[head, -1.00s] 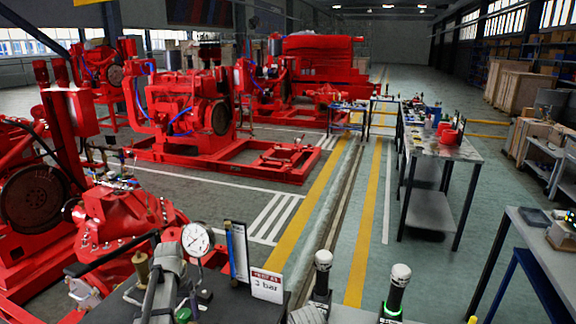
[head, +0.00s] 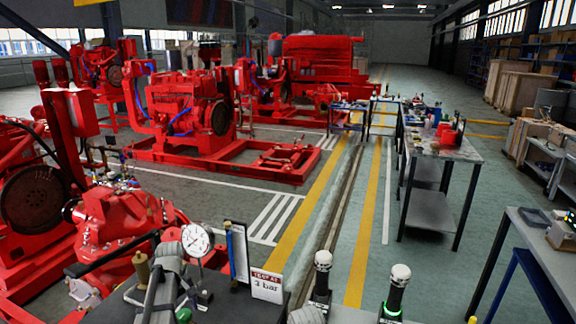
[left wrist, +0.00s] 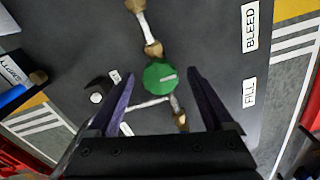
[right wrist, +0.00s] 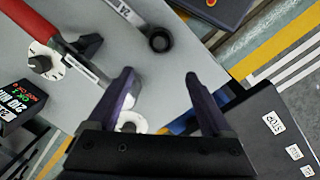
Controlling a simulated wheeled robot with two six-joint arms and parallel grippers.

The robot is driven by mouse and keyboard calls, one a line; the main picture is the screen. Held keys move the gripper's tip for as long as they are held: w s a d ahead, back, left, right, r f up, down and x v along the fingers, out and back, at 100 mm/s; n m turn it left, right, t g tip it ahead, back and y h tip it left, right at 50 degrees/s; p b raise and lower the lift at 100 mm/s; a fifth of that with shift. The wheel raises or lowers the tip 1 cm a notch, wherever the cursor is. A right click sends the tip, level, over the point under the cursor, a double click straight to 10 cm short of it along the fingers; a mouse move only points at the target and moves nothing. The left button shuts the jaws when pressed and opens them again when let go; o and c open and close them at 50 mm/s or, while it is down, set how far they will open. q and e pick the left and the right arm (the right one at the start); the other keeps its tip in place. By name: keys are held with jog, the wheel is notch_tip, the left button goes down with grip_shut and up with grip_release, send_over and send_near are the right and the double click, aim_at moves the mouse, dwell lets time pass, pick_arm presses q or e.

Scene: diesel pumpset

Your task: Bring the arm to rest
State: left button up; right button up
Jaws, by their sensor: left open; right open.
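My left gripper (left wrist: 160,90) is open in the left wrist view, its two dark fingers on either side of a round green knob (left wrist: 160,77). Nothing is held; I cannot tell how far the knob lies beyond the fingertips. Brass fittings and a thin pipe (left wrist: 148,30) run past the knob on a dark surface. My right gripper (right wrist: 160,82) is open and empty in the right wrist view, above a grey surface. In the head view a grey part of my left arm shows at the bottom left, and I cannot make out either gripper's fingers there.
A pressure gauge (head: 197,240), a clipboard (head: 238,253) and a "3 bar" sign (head: 267,286) stand at the front. Red pumpsets fill the left. In the right wrist view, a red-handled tool (right wrist: 48,32) and a wrench (right wrist: 135,20) lie below. The striped floor lane is clear.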

pick_arm(q)
jog(key=n, duration=0.4)
jog(key=shift+n, duration=0.3)
dwell(0.3)
